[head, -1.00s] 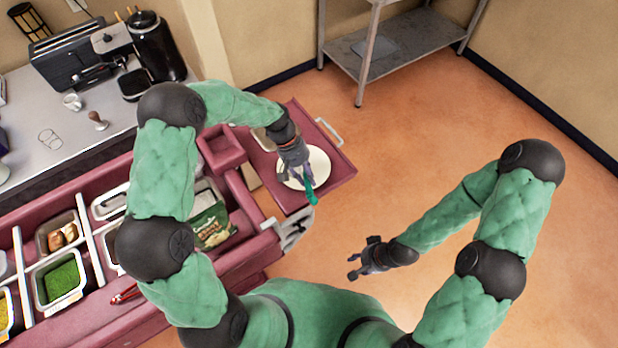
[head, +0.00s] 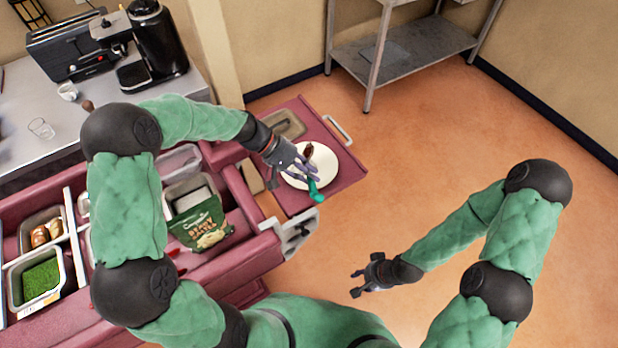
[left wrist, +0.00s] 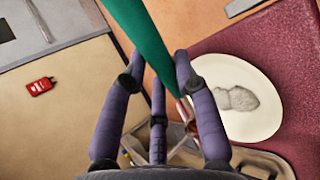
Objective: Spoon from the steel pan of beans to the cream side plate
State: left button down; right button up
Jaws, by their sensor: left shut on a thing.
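My left gripper (head: 303,170) is shut on a green spoon handle (head: 316,192) at the left part of the cream side plate (head: 326,174). A dark reddish-brown patch (head: 308,150), seemingly the spoon's head, shows over the plate beyond the fingers. In the left wrist view the green handle (left wrist: 139,38) runs between the purple fingers, and the plate (left wrist: 262,122) lies to the right with a grey, shadow-like patch on it. The steel pan (head: 291,127) sits behind the plate, partly hidden by my arm. My right gripper (head: 366,280) is open and empty over the floor.
The plate and pan stand on a dark red tray-like shelf (head: 345,178) with a metal handle. A green bag (head: 203,228) and several food containers are in the red counter at left. A coffee machine (head: 152,45) stands behind. Floor at right is clear.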

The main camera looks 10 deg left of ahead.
pick_arm(q)
jog(key=y+p, duration=0.1)
jog(key=p, duration=0.2)
jog(key=r+g+y+p, duration=0.1)
jog(key=p, duration=0.2)
jog(key=r+p, duration=0.1)
jog(key=p, duration=0.2)
jog(key=shift+w+d+m+g+y, duration=0.2)
jog(key=shift+d+m+g+y, duration=0.1)
jog(key=shift+y, duration=0.1)
jog(key=r+g+y+p, duration=0.1)
jog(key=y+p, duration=0.1)
jog(key=p, duration=0.1)
jog(key=d+r+m+g+y+p, duration=0.1)
jog(key=r+y+p, duration=0.1)
jog(key=y+p, duration=0.1)
jog(key=r+g+y+p, duration=0.1)
jog(key=y+p, duration=0.1)
jog(key=shift+w+d+r+p, duration=0.3)
jog(key=shift+w+d+p, duration=0.05)
jog(key=shift+w+p, duration=0.05)
dwell(2.6)
dwell(0.4)
